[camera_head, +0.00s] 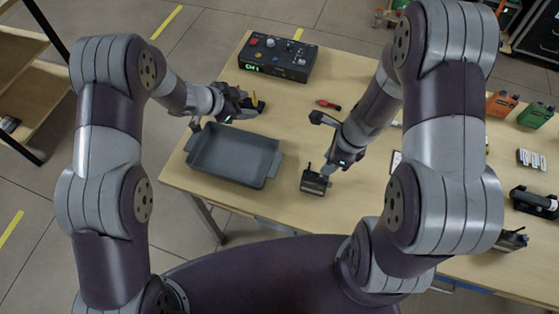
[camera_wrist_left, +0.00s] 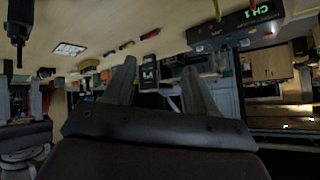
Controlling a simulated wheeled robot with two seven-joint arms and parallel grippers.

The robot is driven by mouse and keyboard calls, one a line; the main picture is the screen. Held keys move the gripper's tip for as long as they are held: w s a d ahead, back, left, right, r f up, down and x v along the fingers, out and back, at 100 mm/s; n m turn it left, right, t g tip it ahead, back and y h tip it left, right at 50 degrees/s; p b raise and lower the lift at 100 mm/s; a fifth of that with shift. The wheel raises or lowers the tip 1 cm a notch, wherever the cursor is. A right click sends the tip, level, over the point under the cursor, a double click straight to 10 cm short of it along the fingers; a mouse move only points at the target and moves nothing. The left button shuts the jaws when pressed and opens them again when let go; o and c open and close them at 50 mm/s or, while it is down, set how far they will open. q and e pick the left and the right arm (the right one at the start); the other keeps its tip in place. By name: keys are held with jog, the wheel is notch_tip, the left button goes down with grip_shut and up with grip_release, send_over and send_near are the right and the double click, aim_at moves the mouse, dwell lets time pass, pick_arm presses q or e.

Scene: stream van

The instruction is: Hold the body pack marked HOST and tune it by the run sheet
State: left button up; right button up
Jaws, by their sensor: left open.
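A small dark body pack (camera_head: 314,183) with a stub antenna is near the table's front edge, right of the grey tray. Its marking is too small to read. My right gripper (camera_head: 329,168) is right at this pack; its fingers are mostly hidden, so I cannot tell whether they grip it. My left gripper (camera_head: 253,104) is open above the table behind the tray, close to a small black-and-yellow object (camera_head: 261,106). Its spread fingers also show in the left wrist view (camera_wrist_left: 158,72), with a small dark device (camera_wrist_left: 149,73) visible beyond them. Another dark pack (camera_head: 511,240) lies at the right front.
A control box (camera_head: 277,57) reading CH 1 stands at the back left. The grey tray (camera_head: 276,163) sits at the front left. A red tool (camera_head: 328,104) lies mid-table. Orange (camera_head: 502,103) and green (camera_head: 535,115) containers and white batteries (camera_head: 531,158) stand at the right.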

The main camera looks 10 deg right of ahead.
jog(key=shift+s, duration=0.1)
pick_arm(q)
jog(key=s+d+f+m+g, duration=0.2)
jog(key=s+f+g, duration=0.1)
jog(key=s, duration=0.1)
jog(key=s+d+f+m+g+h, duration=0.1)
jog(key=s+d+f+m+g, duration=0.1)
jog(key=s+f+m+g, duration=0.1)
jog(key=s+d+f+m+g, duration=0.2)
jog(key=s+f+g, duration=0.2)
jog(key=s, duration=0.3)
jog(key=shift+d+f+m+h, duration=0.3)
jog(key=shift+d+f+m, duration=0.05)
jog(key=shift+f+m, duration=0.05)
jog(key=x, duration=0.9)
jog(key=shift+s+d, duration=0.1)
jog(key=shift+s, duration=0.05)
